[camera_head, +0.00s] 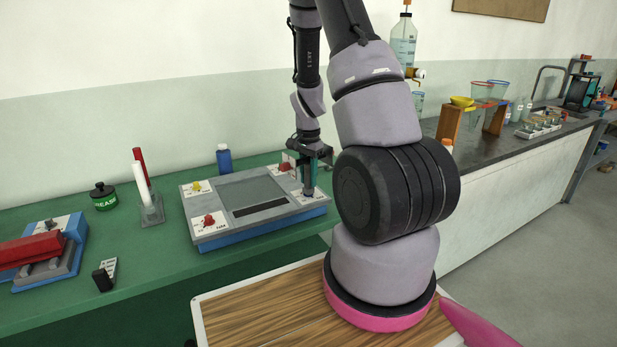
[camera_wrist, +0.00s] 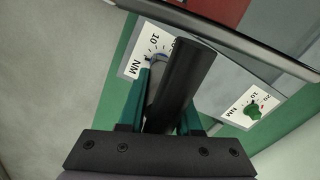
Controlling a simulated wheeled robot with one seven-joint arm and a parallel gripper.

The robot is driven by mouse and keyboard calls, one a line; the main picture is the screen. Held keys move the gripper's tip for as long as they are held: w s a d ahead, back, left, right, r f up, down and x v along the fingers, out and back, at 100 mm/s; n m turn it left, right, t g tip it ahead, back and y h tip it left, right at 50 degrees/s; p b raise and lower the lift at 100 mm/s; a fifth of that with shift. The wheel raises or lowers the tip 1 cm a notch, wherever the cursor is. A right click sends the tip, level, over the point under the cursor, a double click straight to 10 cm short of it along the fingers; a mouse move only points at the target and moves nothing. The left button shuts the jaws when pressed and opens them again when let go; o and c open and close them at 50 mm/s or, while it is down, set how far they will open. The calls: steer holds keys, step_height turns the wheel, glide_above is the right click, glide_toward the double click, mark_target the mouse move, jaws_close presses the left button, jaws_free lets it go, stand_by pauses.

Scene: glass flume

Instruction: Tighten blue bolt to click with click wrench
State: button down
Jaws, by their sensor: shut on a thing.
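My gripper (camera_head: 309,172) is over the near right corner of a grey panel on a blue base (camera_head: 250,237). In the wrist view its teal fingers (camera_wrist: 160,82) are shut on a dark cylindrical tool, the click wrench (camera_wrist: 177,82). A little blue, the blue bolt (camera_wrist: 157,58), shows beside the tool on a white dial card (camera_wrist: 138,60) marked NM. The tool and fingers hide most of the bolt. I cannot tell whether the wrench is seated on it. In the head view the wrench stands about upright above that corner.
A yellow knob (camera_head: 196,187) and a red knob (camera_head: 209,220) sit on the panel's left side. A green knob (camera_wrist: 254,110) shows in the wrist view. A blue bottle (camera_head: 223,158) stands behind the panel.

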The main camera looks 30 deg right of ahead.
steer(key=shift+m, duration=1.1)
steer(key=shift+m, duration=1.2)
steer(key=shift+m, duration=1.1)
steer(key=shift+m, duration=1.2)
